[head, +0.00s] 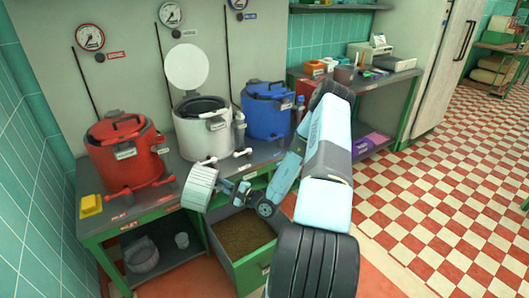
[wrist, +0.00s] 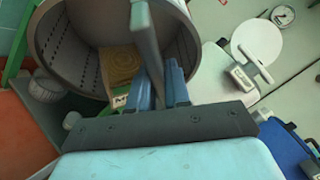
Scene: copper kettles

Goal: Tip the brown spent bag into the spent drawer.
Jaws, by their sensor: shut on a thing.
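My gripper (head: 230,190) is shut on a pale, ribbed metal basket (head: 199,188), held tilted on its side above the bench front. In the wrist view, my gripper's blue fingers (wrist: 170,88) are at the basket's rim (wrist: 192,40), and its perforated inside shows. The brown spent bag (wrist: 121,65) lies inside the basket, partly hidden by the fingers. A label beside the bag is partly covered. The spent drawer (head: 268,266) is pulled open below and right of the basket, with brown loose material in its bottom.
A red kettle (head: 124,152), a white kettle with its lid up (head: 203,130) and a blue kettle (head: 266,112) stand on the bench. A yellow block (head: 91,206) lies at its left end. A grey pot (head: 142,255) sits on the shelf below.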

